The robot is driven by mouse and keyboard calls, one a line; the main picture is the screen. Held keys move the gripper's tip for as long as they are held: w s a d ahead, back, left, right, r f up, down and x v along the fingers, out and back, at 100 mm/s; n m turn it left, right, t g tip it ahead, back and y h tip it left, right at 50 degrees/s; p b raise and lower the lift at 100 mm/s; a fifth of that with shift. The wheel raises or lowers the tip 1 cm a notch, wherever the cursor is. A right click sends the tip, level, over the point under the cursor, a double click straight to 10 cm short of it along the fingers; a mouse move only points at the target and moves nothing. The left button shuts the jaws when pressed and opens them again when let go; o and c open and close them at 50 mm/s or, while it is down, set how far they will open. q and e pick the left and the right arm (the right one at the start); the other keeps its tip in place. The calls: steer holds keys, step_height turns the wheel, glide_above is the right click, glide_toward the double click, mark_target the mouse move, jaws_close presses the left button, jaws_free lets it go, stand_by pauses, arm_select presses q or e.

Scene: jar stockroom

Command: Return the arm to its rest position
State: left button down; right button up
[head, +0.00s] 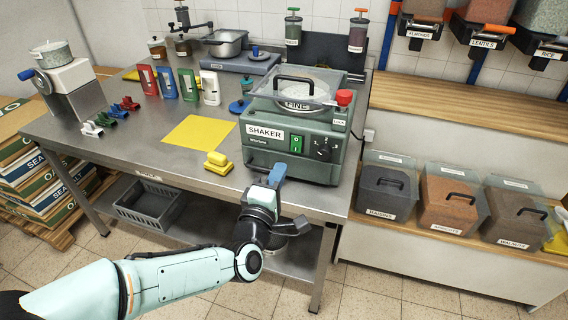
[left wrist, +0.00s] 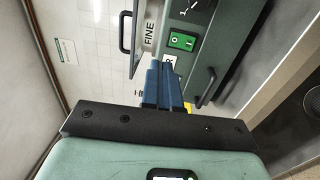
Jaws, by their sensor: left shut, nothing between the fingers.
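My left arm comes in from the lower left of the head view. My left gripper (head: 277,174) is in front of the green shaker machine (head: 291,143), near the front edge of the steel table. Its blue fingers (left wrist: 163,84) are together and empty in the left wrist view. The shaker's front panel with a green switch (left wrist: 183,41) is just beyond the fingertips there. Whether the fingers touch the machine, I cannot tell. My right gripper is not in view.
Lidded bins (head: 388,183) stand on a low shelf at the right. Bare floor (head: 360,290) lies in front.

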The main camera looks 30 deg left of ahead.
arm_select(q)
steer(key=shift+s+d, duration=0.1)
steer(key=shift+s, duration=0.25)
stand_by(0.3)
